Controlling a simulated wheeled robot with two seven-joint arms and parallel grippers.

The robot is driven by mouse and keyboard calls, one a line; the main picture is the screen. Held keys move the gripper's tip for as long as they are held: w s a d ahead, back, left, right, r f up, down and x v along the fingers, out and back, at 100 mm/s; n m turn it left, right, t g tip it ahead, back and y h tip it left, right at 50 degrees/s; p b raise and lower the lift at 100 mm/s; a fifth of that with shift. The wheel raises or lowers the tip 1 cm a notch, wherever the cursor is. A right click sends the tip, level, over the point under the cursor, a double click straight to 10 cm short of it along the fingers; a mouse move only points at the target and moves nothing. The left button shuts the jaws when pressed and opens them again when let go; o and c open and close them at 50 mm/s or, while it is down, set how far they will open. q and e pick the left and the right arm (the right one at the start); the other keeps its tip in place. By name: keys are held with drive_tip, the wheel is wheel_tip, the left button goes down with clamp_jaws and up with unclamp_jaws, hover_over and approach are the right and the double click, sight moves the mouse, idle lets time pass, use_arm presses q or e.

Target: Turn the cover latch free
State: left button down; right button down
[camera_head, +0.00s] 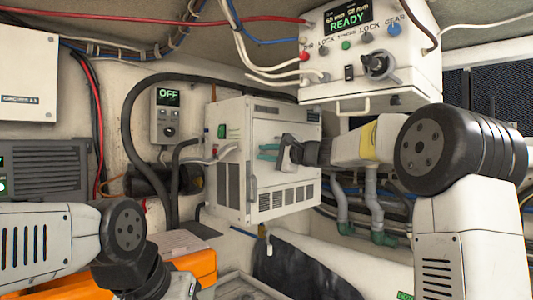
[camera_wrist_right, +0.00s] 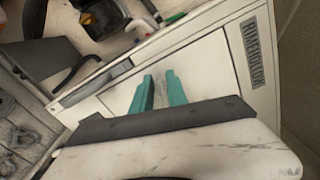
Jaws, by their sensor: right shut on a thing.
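A white cabinet (camera_head: 228,188) hangs on the wall in the middle of the head view, with a flat cover (camera_head: 290,135) on its front face. My right gripper (camera_head: 268,152) reaches in from the right, its teal fingertips against this cover. In the right wrist view the two teal fingers (camera_wrist_right: 159,92) are close together at the cover (camera_wrist_right: 205,75), shut on a small part between them. This looks like the cover latch, but the fingers hide most of it. My left arm is at the lower left; its fingers are out of view.
A control box (camera_head: 345,85) reading READY hangs above right of the cabinet. A small OFF display unit (camera_head: 167,120) is on the wall left of it. Black hoses run beside the cabinet. Grey pipes (camera_head: 372,200) are below right, and an orange case (camera_head: 190,268) is low, near my left arm.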

drive_tip(key=shift+f+n, duration=0.25)
drive_tip(key=shift+n, duration=1.25)
drive_tip(key=c, duration=1.3)
unclamp_jaws()
drive_tip(key=shift+c, duration=0.2)
drive_tip(key=shift+s, duration=0.1)
drive_tip(key=v, duration=0.7)
drive_tip(key=shift+s+d, duration=0.25)
drive_tip(key=shift+d, duration=0.05)
